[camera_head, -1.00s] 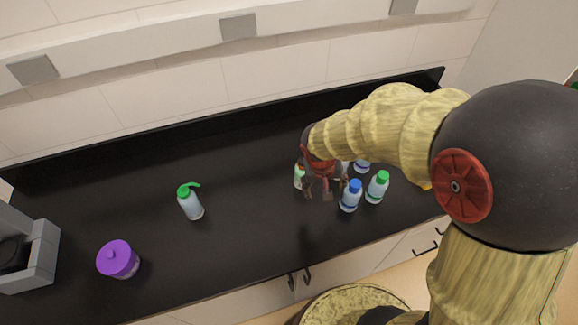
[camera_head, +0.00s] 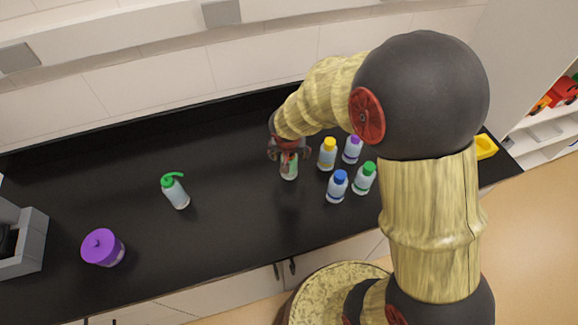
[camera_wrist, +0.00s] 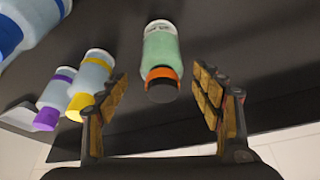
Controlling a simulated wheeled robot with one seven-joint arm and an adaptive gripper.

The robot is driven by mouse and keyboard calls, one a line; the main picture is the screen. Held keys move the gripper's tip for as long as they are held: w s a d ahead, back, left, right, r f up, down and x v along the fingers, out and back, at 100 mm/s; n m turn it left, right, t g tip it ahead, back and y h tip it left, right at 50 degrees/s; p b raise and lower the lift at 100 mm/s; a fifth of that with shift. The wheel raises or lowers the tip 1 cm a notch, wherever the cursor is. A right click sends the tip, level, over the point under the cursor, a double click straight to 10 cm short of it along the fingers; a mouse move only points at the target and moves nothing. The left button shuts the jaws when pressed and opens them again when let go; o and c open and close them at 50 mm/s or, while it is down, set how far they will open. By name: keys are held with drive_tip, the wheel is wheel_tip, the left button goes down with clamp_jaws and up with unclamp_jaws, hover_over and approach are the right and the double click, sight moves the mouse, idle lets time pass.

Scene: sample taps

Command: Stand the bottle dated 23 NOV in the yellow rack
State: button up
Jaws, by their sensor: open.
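Several capped bottles stand on the black counter; none of their dates can be read. A pale green bottle with an orange-and-dark cap (camera_head: 289,172) stands under my gripper (camera_head: 289,154). In the wrist view, this green bottle (camera_wrist: 162,50) shows between the two spread fingers of my gripper (camera_wrist: 160,82), with no visible contact. To its right stand a yellow-capped bottle (camera_head: 327,157), a purple-capped bottle (camera_head: 352,152), a blue-capped bottle (camera_head: 337,188) and a green-capped bottle (camera_head: 364,180). A yellow object (camera_head: 486,147), perhaps the rack, is partly hidden behind my arm at the right.
A green-topped pump bottle (camera_head: 175,191) and a purple-lidded jar (camera_head: 103,248) stand at the left, beside a grey appliance (camera_head: 30,246). The counter between pump bottle and green bottle is clear. A shelf with a red toy (camera_head: 555,94) is at the far right.

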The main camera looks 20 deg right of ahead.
drive_tip(key=x, duration=0.5)
drive_tip(key=shift+w+a+f+b, duration=0.1)
drive_tip(key=shift+w+f+b, duration=0.1)
drive_tip(key=shift+w+b, duration=0.2)
drive_tip(key=shift+c, duration=1.4)
drive_tip(key=c, duration=1.4)
drive_tip(key=shift+o, duration=0.2)
drive_tip(key=shift+r, duration=0.1)
